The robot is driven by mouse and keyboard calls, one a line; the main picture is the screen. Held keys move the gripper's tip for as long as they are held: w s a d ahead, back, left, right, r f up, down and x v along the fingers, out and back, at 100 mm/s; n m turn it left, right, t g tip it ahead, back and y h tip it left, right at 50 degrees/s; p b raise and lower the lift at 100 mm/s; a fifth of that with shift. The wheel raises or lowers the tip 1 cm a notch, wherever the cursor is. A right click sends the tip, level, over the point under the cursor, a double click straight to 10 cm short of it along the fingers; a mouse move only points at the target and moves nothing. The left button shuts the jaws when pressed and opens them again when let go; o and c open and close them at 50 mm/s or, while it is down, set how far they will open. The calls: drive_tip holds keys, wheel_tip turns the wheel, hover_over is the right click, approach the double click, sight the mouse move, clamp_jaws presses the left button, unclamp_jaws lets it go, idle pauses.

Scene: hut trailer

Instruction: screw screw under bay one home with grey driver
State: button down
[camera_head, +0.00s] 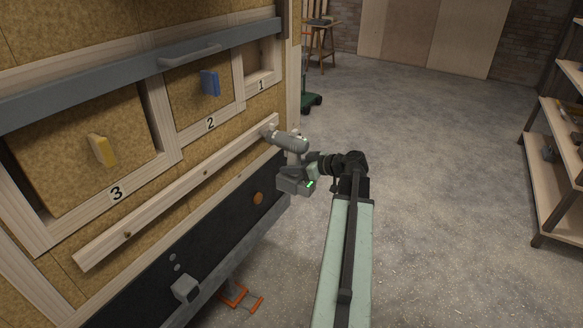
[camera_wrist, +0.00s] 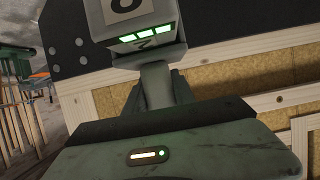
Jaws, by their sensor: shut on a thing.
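The grey driver (camera_head: 291,144) is held in my gripper (camera_head: 303,164), which is shut on it. Its nose points left at the right end of the pale wooden rail (camera_head: 180,193), below bay one (camera_head: 261,80). The screw there is hidden behind the nose, so I cannot tell whether the tip touches it or how deep it sits.
Two more screw spots show on the rail, under bay two (camera_head: 205,173) and bay three (camera_head: 127,234). The bay two panel (camera_head: 190,94) has a blue handle and the bay three panel a yellow one. An orange frame (camera_head: 240,297) lies low by the trailer. Floor to the right is clear up to shelves (camera_head: 555,160).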

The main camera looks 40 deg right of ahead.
idle(0.3)
drive_tip(key=shift+s+d, duration=0.2)
drive_tip(key=shift+s, duration=0.5)
drive_tip(key=shift+s+d, duration=0.15)
drive_tip(key=shift+s, duration=0.55)
drive_tip(key=s+d, duration=0.2)
drive_tip(key=d, duration=0.5)
drive_tip(key=shift+d, duration=0.4)
wheel_tip(320, 180, up, 8)
drive_tip(key=p, duration=0.8)
drive_tip(key=shift+r, duration=0.2)
